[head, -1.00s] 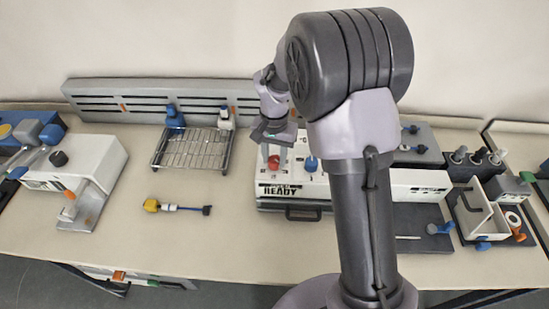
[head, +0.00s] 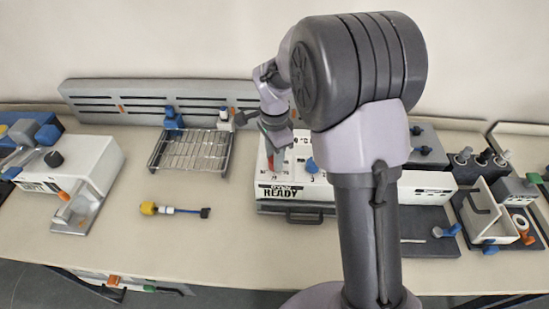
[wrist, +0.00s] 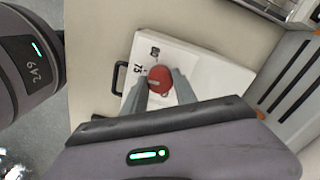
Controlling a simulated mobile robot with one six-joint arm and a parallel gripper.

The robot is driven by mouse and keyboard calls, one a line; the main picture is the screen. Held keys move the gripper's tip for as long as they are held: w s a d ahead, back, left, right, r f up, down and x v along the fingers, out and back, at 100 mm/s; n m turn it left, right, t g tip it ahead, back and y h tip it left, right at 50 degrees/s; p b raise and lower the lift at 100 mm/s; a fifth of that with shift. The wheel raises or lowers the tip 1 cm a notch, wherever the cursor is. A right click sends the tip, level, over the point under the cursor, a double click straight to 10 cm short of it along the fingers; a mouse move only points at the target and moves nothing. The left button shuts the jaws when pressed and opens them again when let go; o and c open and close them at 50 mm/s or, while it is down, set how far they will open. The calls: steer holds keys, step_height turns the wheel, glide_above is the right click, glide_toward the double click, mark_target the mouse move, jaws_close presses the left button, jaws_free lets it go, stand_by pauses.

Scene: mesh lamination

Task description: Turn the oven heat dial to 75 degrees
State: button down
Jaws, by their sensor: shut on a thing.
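The oven (head: 262,190) is a white box marked "OVEN READY" at the bench's middle. Its red heat dial (wrist: 160,74) shows between my fingertips in the wrist view. My gripper (wrist: 160,85) is shut on this dial, one finger on each side. Printed marks, including one that reads like 75, lie on the white top beside the dial. The dial's exact pointer setting is too small to tell. In the head view, my gripper (head: 275,158) is down at the oven's top and largely covers the dial. A blue dial (head: 311,165) stands to its right.
A wire rack (head: 190,152) with two small bottles stands left of the oven. A yellow-ended tool (head: 175,210) lies on open bench in front of it. A slotted grey rail (head: 130,100) runs behind. My arm hides part of the bench to the right.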

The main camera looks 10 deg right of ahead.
steer(key=shift+m, duration=0.5)
steer(key=c, duration=1)
jaws_free()
step_height(320, 180, up, 18)
steer(key=p, duration=0.5)
steer(key=shift+f, duration=0.25)
steer(key=s+a+f+n+t+b, duration=0.1)
steer(key=s+n+t+b, duration=0.1)
steer(key=s, duration=0.6)
steer(key=s+a+f+n+t+y+b, duration=0.1)
steer(key=s+f+n+t+b, duration=0.1)
steer(key=s+n+b, duration=0.2)
steer(key=s+a+f+n+t+y+b, duration=0.1)
steer(key=s+n+b, duration=0.2)
steer(key=s, duration=0.9)
steer(key=n, duration=0.3)
steer(key=shift+s+a+f+t, duration=0.2)
steer(key=shift+s+t, duration=0.2)
